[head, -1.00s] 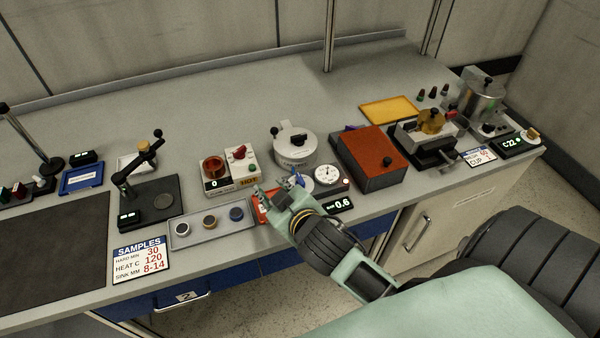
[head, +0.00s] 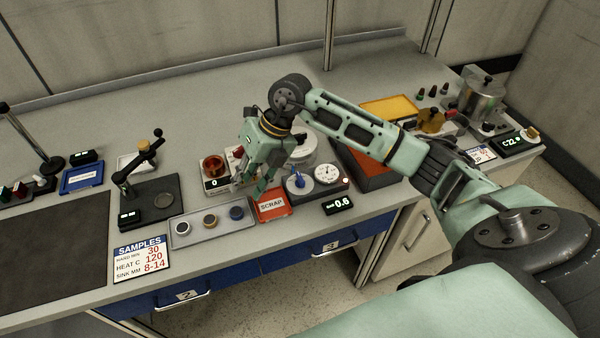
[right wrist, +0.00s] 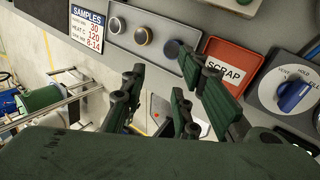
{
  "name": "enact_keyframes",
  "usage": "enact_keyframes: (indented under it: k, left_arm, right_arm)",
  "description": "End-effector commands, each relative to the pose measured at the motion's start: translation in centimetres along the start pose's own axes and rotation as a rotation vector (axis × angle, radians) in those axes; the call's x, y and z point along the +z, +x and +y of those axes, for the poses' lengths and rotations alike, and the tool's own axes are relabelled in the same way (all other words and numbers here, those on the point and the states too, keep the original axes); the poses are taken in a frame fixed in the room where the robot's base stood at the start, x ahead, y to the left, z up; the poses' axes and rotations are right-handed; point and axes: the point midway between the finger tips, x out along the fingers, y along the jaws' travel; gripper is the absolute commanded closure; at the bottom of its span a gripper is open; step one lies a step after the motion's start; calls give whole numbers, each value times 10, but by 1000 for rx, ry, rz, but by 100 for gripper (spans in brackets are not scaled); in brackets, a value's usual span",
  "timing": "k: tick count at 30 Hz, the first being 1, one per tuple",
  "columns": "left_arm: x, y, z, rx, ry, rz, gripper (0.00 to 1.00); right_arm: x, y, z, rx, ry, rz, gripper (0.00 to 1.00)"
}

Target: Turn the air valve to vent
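The air valve is a blue knob (head: 298,181) on a grey box with a round white gauge (head: 327,173), right of the red SCRAP tray. In the right wrist view the knob (right wrist: 293,96) sits at the right edge on a pale disc, with HOLD legible beside it; its pointing direction is hard to tell. The small display (head: 340,204) in front reads 0.6. My right gripper (head: 252,186) is open and empty, pointing down left of the knob and apart from it. Its spread fingers (right wrist: 165,88) show in the right wrist view. My left gripper is out of view.
A grey tray (head: 183,237) with several round samples is to the left.

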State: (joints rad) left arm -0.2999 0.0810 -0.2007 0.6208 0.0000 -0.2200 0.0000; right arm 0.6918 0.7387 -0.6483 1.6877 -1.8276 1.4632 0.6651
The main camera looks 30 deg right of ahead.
Motion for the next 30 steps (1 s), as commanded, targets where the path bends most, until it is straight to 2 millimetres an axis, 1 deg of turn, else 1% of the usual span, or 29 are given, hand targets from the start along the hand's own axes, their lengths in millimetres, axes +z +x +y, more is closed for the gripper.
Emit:
enact_keyframes:
  k: [1,3,4,6,8,10,14,21,24,30]
  left_arm:
    - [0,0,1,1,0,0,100]
    - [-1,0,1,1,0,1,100]
    - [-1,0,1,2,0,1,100]
    - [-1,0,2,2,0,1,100]
    - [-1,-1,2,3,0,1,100]
    - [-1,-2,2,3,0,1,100]
    - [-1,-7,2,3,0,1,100]
    - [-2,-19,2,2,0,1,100]
    - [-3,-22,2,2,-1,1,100]
    - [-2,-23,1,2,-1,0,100]
  right_arm:
    - [7,-17,-33,-127,27,7,72]
    - [10,-38,-69,-272,71,21,72]
    - [11,-46,-82,-323,89,26,72]
    - [11,-63,-103,-413,127,32,72]
    - [10,-73,-115,-463,149,39,72]
    - [9,-77,-123,-495,164,43,72]
    - [7,-68,-131,-506,171,47,72]
    - [3,-33,-149,-503,169,48,72]
    - [3,-22,-154,-501,168,47,72]
    - [2,-12,-160,-501,166,44,72]
